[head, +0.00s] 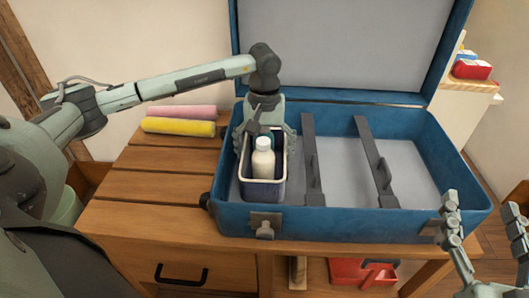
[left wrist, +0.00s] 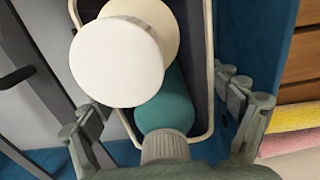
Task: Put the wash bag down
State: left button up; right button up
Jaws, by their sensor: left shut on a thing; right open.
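The wash bag (head: 262,189) is a dark blue open-topped holder with a pale rim. A white bottle (head: 263,160) and a teal bottle (left wrist: 168,107) stand in it. My left gripper (head: 265,138) reaches down from above and is shut on the bag, its fingers along the upper sides. The bag is upright inside the left end of the open blue suitcase (head: 340,222). Its underside is hidden, so I cannot tell whether it rests on the suitcase floor. My right gripper (head: 480,207) is open and empty at the lower right, outside the suitcase.
Two dark straps (head: 375,160) cross the suitcase floor; grey floor (head: 410,165) shows between and right of them. The raised lid (head: 345,45) stands behind. Pink (head: 180,112) and yellow (head: 178,127) rolls lie on the slatted wooden bench (head: 150,175). A red box (head: 362,272) is below.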

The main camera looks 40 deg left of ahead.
pick_arm(q)
jog(key=shift+r, duration=0.1)
pick_arm(e)
jog(key=shift+s+a+r, duration=0.1)
jog(key=shift+r, duration=0.2)
pick_arm(q)
jog(key=o, duration=1)
pick_arm(e)
jog(key=shift+r, duration=0.1)
pick_arm(q)
notch_tip(320, 180, up, 12)
jog(key=shift+p, duration=0.6)
pick_arm(e)
notch_tip(320, 180, down, 7)
jog(key=d+g+h, duration=0.2)
jog(key=g, duration=0.1)
jog(key=shift+w+d, duration=0.3)
jog(key=shift+d, duration=0.1)
jog(key=shift+r, duration=0.15)
